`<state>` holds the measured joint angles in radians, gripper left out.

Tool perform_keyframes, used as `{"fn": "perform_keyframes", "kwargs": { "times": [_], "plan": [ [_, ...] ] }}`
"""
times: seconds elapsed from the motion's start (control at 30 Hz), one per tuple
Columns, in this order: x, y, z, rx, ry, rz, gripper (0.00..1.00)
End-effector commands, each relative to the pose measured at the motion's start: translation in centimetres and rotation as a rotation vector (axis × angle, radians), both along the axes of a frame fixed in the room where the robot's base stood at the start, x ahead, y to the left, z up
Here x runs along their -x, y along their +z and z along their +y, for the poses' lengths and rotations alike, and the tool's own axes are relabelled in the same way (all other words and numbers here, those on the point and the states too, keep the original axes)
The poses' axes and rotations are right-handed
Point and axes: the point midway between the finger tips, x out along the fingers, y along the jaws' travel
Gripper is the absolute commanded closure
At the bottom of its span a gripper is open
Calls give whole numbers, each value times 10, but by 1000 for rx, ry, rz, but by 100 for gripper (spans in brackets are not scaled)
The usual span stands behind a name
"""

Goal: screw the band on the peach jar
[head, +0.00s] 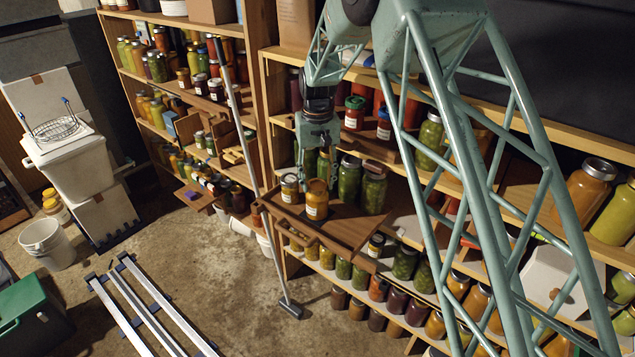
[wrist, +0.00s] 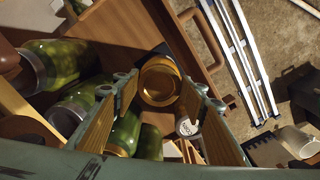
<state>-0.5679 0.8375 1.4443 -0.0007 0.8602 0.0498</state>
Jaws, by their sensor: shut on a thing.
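The peach jar (head: 316,206), with orange contents and a white label, stands upright on a pulled-out wooden tray (head: 345,228). A gold-coloured band (head: 317,186) sits at its top. My gripper (head: 314,178) points down over this jar, its fingers at either side of the top. In the wrist view the round amber top of the jar (wrist: 159,80) lies between my two fingers (wrist: 160,92), which are shut on the band. Whether the band's threads are engaged cannot be seen.
Green jars (head: 373,192) stand right of the peach jar, and a smaller labelled jar (head: 290,188) stands close on its left. Shelves of jars lie behind and below. The concrete floor (head: 200,262) is partly clear.

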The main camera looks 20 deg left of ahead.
Motion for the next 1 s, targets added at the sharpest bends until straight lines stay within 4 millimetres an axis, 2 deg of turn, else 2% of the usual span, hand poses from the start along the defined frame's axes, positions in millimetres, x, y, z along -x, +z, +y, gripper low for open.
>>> {"fn": "perform_keyframes", "kwargs": {
  "times": [0.6,1.0],
  "plan": [
    [0,1,2,0,-326,-1,74],
    [0,1,2,0,-371,-1,74]
  ]
}}
